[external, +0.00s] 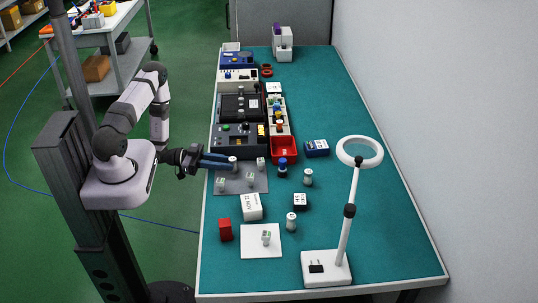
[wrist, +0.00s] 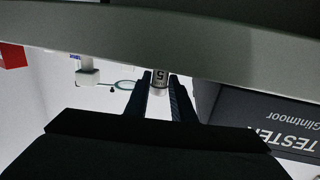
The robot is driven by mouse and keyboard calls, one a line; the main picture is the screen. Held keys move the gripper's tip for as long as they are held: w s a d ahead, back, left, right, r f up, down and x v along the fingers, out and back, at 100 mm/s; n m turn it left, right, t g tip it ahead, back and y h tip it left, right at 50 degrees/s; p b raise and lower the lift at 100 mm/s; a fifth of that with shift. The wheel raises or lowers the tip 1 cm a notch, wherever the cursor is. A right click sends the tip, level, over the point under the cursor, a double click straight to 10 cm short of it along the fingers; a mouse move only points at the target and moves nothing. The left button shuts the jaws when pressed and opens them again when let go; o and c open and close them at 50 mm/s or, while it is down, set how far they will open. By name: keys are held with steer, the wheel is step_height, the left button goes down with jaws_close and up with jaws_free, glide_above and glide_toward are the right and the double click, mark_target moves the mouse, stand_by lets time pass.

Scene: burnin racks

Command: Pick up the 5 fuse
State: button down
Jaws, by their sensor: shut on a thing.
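The 5 fuse (wrist: 160,80) is a pale cylinder with a dark "5" on its side, seen upside down in the wrist view. My gripper (wrist: 159,92) is shut on it, with one dark finger on each side. In the external view my gripper (external: 229,164) reaches in from the left over the grey mat (external: 240,188), and the fuse (external: 233,160) shows as a small white piece at its fingertips. I cannot tell whether the fuse still touches what is under it.
Small white pieces (external: 250,180) stand on the mat. The dark tester (external: 240,140) is just behind, with a red bin (external: 284,149) to its right. A white box (external: 251,207), red block (external: 225,230) and ring lamp (external: 326,270) stand nearer. The table's right side is largely clear.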

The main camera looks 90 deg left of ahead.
steer(key=shift+r+p, duration=0.85)
steer(key=shift+r, duration=0.15)
step_height(320, 180, up, 2)
steer(key=shift+p, duration=0.8)
steer(key=f+v, duration=0.1)
steer(key=v, duration=1.7)
steer(key=shift+f, duration=0.3)
